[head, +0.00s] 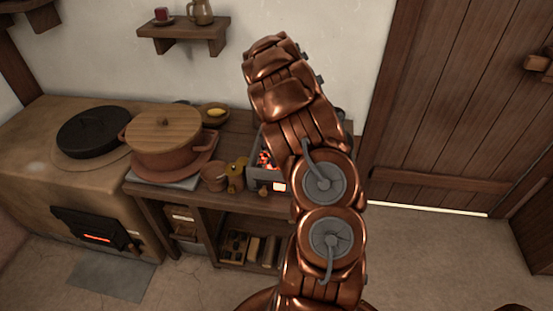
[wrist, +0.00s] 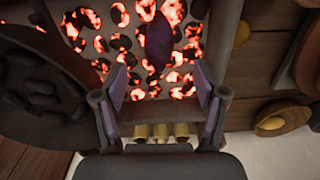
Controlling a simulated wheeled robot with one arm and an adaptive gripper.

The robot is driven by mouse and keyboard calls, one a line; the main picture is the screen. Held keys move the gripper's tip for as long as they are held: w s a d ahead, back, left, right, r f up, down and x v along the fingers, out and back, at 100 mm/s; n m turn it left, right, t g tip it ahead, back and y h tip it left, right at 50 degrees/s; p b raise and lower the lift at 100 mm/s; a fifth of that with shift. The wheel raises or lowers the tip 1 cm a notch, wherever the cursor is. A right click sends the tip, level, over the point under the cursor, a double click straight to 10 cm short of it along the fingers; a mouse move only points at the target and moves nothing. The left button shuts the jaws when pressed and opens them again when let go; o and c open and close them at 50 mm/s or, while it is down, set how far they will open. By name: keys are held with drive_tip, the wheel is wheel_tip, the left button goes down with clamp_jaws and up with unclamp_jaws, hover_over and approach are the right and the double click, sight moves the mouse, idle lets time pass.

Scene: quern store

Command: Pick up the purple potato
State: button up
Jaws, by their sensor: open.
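A dark purple potato (wrist: 158,42) lies among glowing orange and black coals in the wrist view, above the middle of the picture. The coals fill a grey box-like brazier (head: 254,180) on the wooden bench in the head view, where my copper arm covers its right side and hides the potato. My gripper (wrist: 160,88) is open and empty over the coals. Its two purple-padded fingers stand to either side, below the potato in the picture and apart from it. The fingers cannot be made out in the head view.
A clay pot with a wooden lid (head: 165,125) stands left of the brazier on the bench (head: 160,198). A small brown cup (head: 215,177) and a yellowish jug (head: 236,176) stand close by. A yellow-filled bowl (head: 215,115) sits behind. A wall shelf (head: 182,35) hangs above.

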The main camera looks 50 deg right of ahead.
drive_tip(key=shift+d+f+p, duration=0.1)
drive_tip(key=shift+f+p, duration=0.85)
drive_tip(key=shift+f, duration=2.5)
drive_tip(key=shift+r, duration=0.1)
clamp_jaws()
